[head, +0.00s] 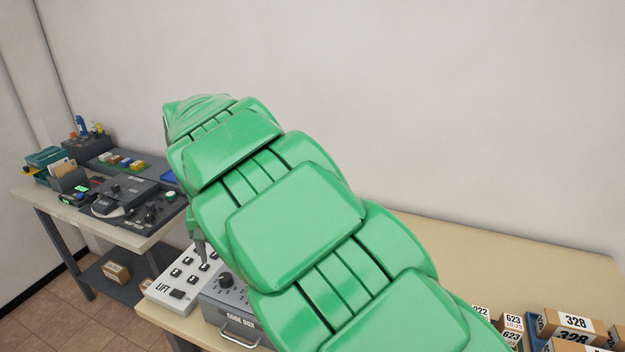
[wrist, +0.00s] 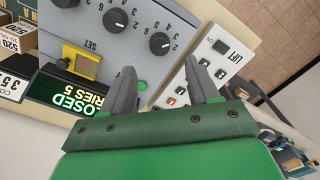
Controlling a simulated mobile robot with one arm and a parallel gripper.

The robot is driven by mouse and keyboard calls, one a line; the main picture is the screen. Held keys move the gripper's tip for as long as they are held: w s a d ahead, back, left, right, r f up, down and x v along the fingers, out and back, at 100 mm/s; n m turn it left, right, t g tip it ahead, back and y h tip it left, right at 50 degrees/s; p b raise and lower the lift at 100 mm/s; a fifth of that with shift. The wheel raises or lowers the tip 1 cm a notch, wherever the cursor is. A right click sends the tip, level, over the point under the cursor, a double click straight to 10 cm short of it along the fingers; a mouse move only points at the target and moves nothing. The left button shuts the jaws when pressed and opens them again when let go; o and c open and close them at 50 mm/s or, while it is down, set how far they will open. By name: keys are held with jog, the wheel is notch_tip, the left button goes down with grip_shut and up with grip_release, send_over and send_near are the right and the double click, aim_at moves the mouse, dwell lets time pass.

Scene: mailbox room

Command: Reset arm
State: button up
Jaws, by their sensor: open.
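My gripper (wrist: 158,72) is open and empty in the wrist view, its two grey fingers apart with nothing between them. Its fingers lie over the gap between a grey code box (wrist: 150,60) with black knobs and a white lift panel (wrist: 215,60). In the head view my green arm crosses the middle of the picture and hides most of the gripper. One dark finger shows beside the arm, above the lift panel (head: 175,278). The code box (head: 240,322) stands right of that panel, partly behind my arm. I cannot tell whether the fingers touch anything.
A tan table (head: 500,240) has bare room at the back right. Numbered boxes (head: 570,325) sit at its front right. A lit sign (wrist: 75,88) reading "closed" lies near the code box. A second table (head: 110,225) at the left carries dark devices.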

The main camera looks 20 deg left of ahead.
jog(key=w+d+r+m+h, duration=0.1)
jog(key=w+d+r+m, duration=0.15)
jog(key=d, duration=1.15)
jog(key=w+d+r+m, duration=0.2)
jog(key=w+d+r, duration=0.15)
jog(key=d, duration=0.95)
jog(key=s+d+m+g, duration=0.1)
jog(key=s+d, duration=0.4)
jog(key=d, duration=0.6)
jog(key=s+d+m+g, duration=0.1)
jog(key=s+d, duration=0.5)
jog(key=d, duration=0.5)
jog(key=s+d+f, duration=0.1)
jog(key=s+d, duration=0.2)
jog(key=s, duration=0.4)
jog(key=s+d+f+m+y, duration=0.1)
jog(key=s+d+f, duration=0.1)
jog(key=s, duration=0.4)
jog(key=shift+s+d, duration=0.4)
jog(key=shift+d, duration=0.35)
jog(key=shift+m, duration=0.25)
